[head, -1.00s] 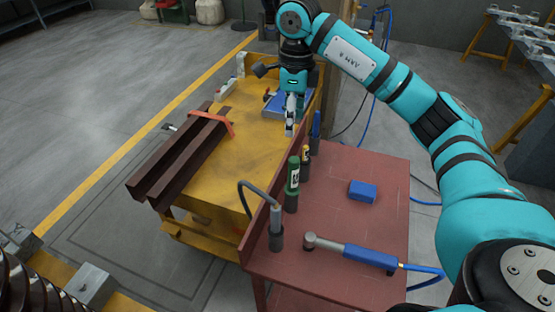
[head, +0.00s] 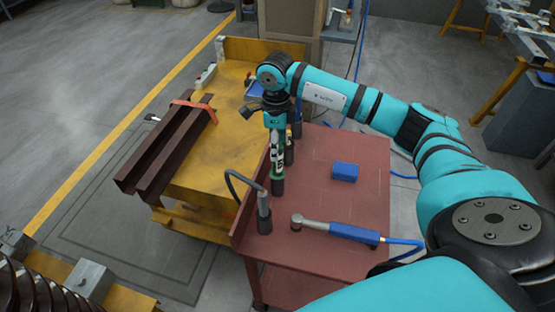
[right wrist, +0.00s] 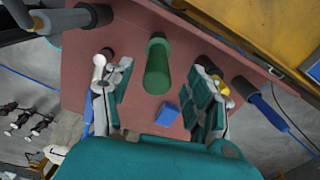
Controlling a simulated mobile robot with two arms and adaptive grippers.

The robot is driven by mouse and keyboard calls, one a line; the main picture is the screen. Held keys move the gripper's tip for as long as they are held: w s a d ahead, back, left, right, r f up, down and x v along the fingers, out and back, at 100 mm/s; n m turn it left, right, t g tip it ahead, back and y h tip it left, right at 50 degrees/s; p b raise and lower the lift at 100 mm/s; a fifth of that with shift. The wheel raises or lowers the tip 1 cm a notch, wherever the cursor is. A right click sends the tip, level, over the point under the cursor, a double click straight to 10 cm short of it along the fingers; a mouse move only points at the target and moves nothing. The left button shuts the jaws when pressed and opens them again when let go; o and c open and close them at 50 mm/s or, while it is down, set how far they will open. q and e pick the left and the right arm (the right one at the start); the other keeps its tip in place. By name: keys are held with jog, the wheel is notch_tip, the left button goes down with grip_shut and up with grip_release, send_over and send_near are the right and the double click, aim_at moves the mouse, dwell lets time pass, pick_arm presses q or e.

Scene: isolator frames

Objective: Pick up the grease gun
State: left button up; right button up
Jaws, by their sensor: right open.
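A grey cylinder with a curved dark hose (head: 264,212), which looks like the grease gun, stands upright in a dark holder at the red table's left edge. Its grey body also shows at the upper left of the right wrist view (right wrist: 62,20). A green tube (head: 277,183) stands in the holder behind it. My right gripper (head: 278,150) is open and points down at this green tube. In the right wrist view the green tube (right wrist: 158,66) lies between the two spread fingers, with gaps at both sides. My left gripper is not in view.
On the red table (head: 340,260) lie a blue block (head: 345,171) and a blue-handled tool (head: 345,231) with a hose. A yellow-topped tube (head: 290,147) stands behind the green one. A yellow cart (head: 215,165) with brown beams (head: 165,155) stands at the left.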

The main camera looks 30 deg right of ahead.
jog(key=f, duration=0.1)
jog(key=f+p, duration=0.1)
jog(key=f, duration=0.1)
jog(key=shift+s+d+f, duration=0.1)
jog(key=shift+s+f, duration=0.15)
jog(key=shift+f, duration=0.3)
jog(key=c, duration=0.8)
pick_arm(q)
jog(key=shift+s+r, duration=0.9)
pick_arm(e)
jog(key=shift+w, duration=0.1)
grip_shut()
